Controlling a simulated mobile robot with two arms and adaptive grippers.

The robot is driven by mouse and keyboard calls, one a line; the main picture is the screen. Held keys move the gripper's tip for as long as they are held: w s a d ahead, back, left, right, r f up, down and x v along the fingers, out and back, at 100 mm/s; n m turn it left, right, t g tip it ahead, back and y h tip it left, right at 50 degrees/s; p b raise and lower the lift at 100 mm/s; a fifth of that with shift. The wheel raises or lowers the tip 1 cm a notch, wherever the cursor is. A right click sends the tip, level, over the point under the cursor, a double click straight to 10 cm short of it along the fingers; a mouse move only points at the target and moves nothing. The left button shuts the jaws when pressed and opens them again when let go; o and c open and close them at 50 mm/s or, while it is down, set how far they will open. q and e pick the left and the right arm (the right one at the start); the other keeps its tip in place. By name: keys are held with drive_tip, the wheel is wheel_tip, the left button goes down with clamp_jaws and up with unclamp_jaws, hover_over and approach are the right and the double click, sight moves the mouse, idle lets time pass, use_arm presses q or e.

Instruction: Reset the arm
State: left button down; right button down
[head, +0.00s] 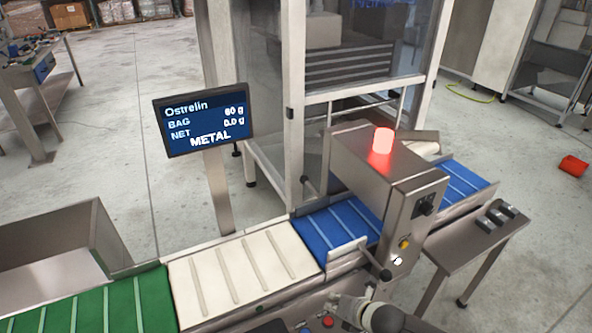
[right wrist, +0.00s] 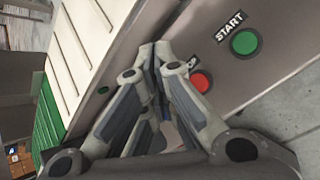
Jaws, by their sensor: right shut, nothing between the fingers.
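A steel detector housing (head: 405,205) spans the blue belt (head: 325,228), with a lit red lamp (head: 383,141) on top. A thin bar with a black ball end (head: 385,274) juts out at the belt's front side, beside a low metal plate (head: 346,252). I cannot tell which part is the arm to reset. The housing's front carries a yellow button (head: 404,243) and a white knob (head: 397,261). My right gripper (right wrist: 154,50) is shut and empty, close to the machine's front panel. Its wrist shows at the head view's bottom. My left gripper is out of view.
A screen (head: 205,120) reads "METAL", 60 g bag, 0.0 g net. The green START button (right wrist: 245,42) and a red button (right wrist: 201,81) with a half-hidden label are near my right fingers. White (head: 240,272) and green (head: 95,312) belts run left. A side table (head: 470,255) stands right.

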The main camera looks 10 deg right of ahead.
drive_tip(key=s+a+r+m+g, duration=0.1)
drive_tip(key=s+a+r+m, duration=0.35)
drive_tip(key=s+m, duration=0.65)
drive_tip(key=s+d+r+m+g+h, duration=0.2)
drive_tip(key=s+d+m, duration=0.4)
drive_tip(key=m, duration=0.4)
drive_tip(key=s+d+r+m+g+h, duration=0.2)
drive_tip(key=s+d+m, duration=0.1)
drive_tip(key=s+m, duration=0.6)
wheel_tip(320, 180, down, 28)
drive_tip(key=s+g, duration=0.1)
drive_tip(key=s+d+f+g+b, duration=0.1)
drive_tip(key=s+d+f, duration=0.2)
drive_tip(key=s+f, duration=1.2)
drive_tip(key=shift+s+f, duration=0.2)
drive_tip(key=shift+s, duration=0.6)
